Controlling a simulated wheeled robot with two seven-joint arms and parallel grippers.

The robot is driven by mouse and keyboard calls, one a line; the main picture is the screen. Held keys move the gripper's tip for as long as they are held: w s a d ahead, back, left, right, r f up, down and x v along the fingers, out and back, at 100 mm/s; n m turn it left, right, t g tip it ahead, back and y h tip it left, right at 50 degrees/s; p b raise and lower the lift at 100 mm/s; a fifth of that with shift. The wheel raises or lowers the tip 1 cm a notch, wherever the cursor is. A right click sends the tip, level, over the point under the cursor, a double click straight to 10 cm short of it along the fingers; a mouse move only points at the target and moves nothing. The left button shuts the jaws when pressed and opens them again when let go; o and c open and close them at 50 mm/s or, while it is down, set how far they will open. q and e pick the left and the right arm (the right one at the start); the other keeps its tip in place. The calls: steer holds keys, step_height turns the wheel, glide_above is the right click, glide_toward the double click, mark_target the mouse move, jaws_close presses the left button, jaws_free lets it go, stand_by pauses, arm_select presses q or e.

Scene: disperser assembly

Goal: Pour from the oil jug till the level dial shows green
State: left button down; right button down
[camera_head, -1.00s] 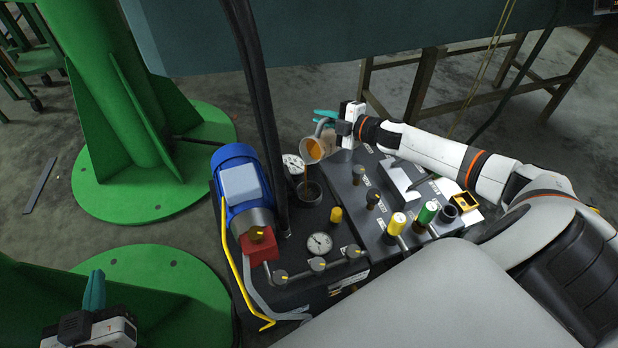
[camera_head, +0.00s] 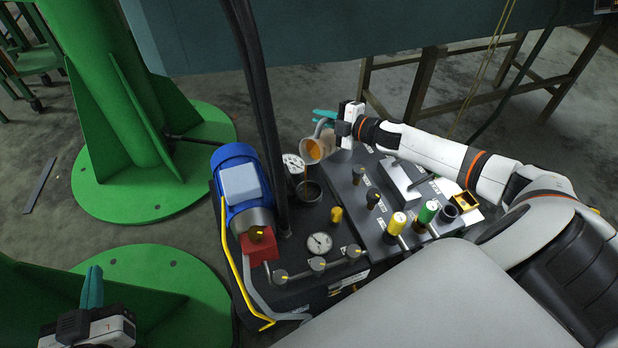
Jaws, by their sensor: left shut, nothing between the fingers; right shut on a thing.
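The oil jug (camera_head: 316,149) is tilted to the left over the machine's round filler opening (camera_head: 309,191). A brown stream of oil (camera_head: 305,178) runs from its mouth into the opening. My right gripper (camera_head: 331,119) is shut on the jug from its right side. A second round dial (camera_head: 319,244) sits in front of the opening. My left gripper (camera_head: 92,289) is shut and empty at the lower left, far from the jug.
A blue motor (camera_head: 238,180) with a red block (camera_head: 258,245) stands left of the opening. Yellow, green and black knobs (camera_head: 398,222) cover the panel at right. A yellow square holder (camera_head: 465,203) sits further right. Green columns stand at left.

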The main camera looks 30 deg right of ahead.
arm_select(q)
steer(key=shift+w+d+r, duration=0.1)
steer(key=shift+r, duration=0.15)
stand_by(0.5)
steer(key=shift+f, duration=0.15)
arm_select(e)
steer(key=shift+a, duration=0.1)
arm_select(q)
steer(key=shift+f, duration=0.3)
steer(key=shift+a+f, duration=0.1)
steer(key=shift+a, duration=0.1)
steer(key=shift+s+a+f+g+y+p, duration=0.2)
steer(key=shift+s+f+g, duration=0.1)
steer(key=shift+f+g, duration=0.25)
steer(key=shift+s+a+f+g+y+p, duration=0.1)
steer(key=shift+s+f+g+y+p, duration=0.15)
steer(key=shift+f+g, duration=0.3)
arm_select(e)
steer(key=shift+a+r+n, duration=0.15)
steer(key=shift+r+n, duration=0.15)
steer(key=shift+n, duration=0.1)
arm_select(q)
steer(key=shift+s+f, duration=0.15)
steer(key=shift+f, duration=0.05)
steer(key=shift+s+a+f+g, duration=0.1)
steer(key=shift+s+f+g, duration=0.05)
steer(key=shift+f+g, duration=0.15)
arm_select(e)
steer(key=shift+s+a+r, duration=0.1)
